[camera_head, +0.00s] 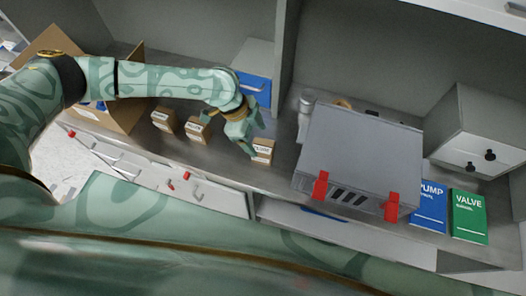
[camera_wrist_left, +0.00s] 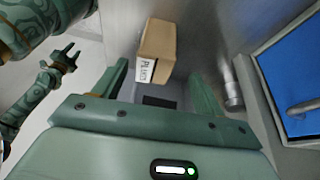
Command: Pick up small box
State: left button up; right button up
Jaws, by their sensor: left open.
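Three small brown cardboard boxes with white labels stand in a row on the grey shelf in the head view. The rightmost small box (camera_head: 263,151) is beside my left gripper (camera_head: 249,141). The other two are the middle small box (camera_head: 197,130) and the left small box (camera_head: 163,119). My left gripper is open, pointing down at the rightmost box. In the left wrist view, a small box (camera_wrist_left: 158,45) lies ahead, between the lines of the open fingers, with nothing gripped. My right gripper (camera_wrist_left: 70,58) shows small at the left there, its fingers apart.
A large open carton (camera_head: 115,115) stands at the left. A grey machine with red latches (camera_head: 355,160) stands right of the boxes. A blue-fronted drawer (camera_head: 254,88) is behind the gripper.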

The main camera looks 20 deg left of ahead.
aim_at(265, 152)
pick_arm(q)
jog(key=x, duration=0.5)
jog(key=b+x, duration=0.1)
jog(key=x, duration=0.1)
jog(key=shift+s+d+f, duration=0.2)
jog(key=shift+s+d, duration=0.05)
jog(key=shift+s, duration=0.05)
jog(key=shift+c, duration=0.3)
jog(key=c, duration=1.1)
jog(key=shift+c, duration=0.2)
jog(key=shift+r, duration=0.15)
